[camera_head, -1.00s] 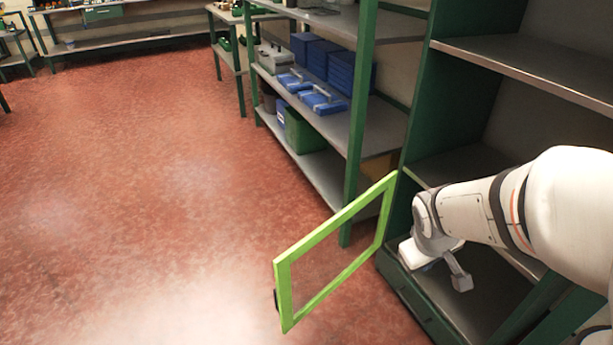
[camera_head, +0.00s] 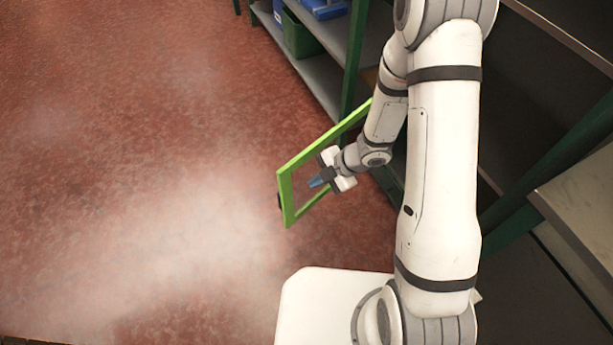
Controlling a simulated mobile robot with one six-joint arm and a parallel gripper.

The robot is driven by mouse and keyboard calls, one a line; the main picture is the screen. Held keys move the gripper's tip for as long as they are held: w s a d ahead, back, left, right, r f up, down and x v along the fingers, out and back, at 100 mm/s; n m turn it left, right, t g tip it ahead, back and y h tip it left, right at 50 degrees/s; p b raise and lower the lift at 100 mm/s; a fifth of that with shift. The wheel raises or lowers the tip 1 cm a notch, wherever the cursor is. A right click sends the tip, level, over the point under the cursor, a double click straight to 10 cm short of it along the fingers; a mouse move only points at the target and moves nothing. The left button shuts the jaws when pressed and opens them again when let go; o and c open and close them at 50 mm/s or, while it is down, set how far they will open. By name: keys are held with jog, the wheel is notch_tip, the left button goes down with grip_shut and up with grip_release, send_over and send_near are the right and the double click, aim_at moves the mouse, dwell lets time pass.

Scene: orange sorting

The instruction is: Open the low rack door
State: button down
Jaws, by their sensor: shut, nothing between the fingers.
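The low rack door (camera_head: 286,200) is a bright green open frame. It stands swung out from the dark green rack, over the red floor. My gripper (camera_head: 317,182) is shut and empty, with blue fingertips pointing left. It overlaps the door's open middle in the picture, near the free end; I cannot tell whether it touches the frame. My arm hides the door's hinge side and much of the rack's low compartment.
The dark rack with a grey shelf (camera_head: 595,205) stands at the right behind my arm. Another shelf unit (camera_head: 318,88) with a green bin (camera_head: 299,35) and a blue case is at the top. The red floor at the left is clear.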

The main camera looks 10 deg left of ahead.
aim_at(290, 182)
jog(key=w+a+f, duration=0.1)
jog(key=a+f, duration=0.1)
jog(key=a+f+b, duration=0.1)
jog(key=a+f, duration=0.1)
jog(key=a, duration=0.1)
jog(key=w+a+f, duration=0.1)
jog(key=a+f, duration=0.1)
jog(key=a, duration=0.1)
jog(key=shift+w+f+b, duration=0.25)
jog(key=shift+w+b, duration=0.1)
jog(key=shift+b, duration=0.05)
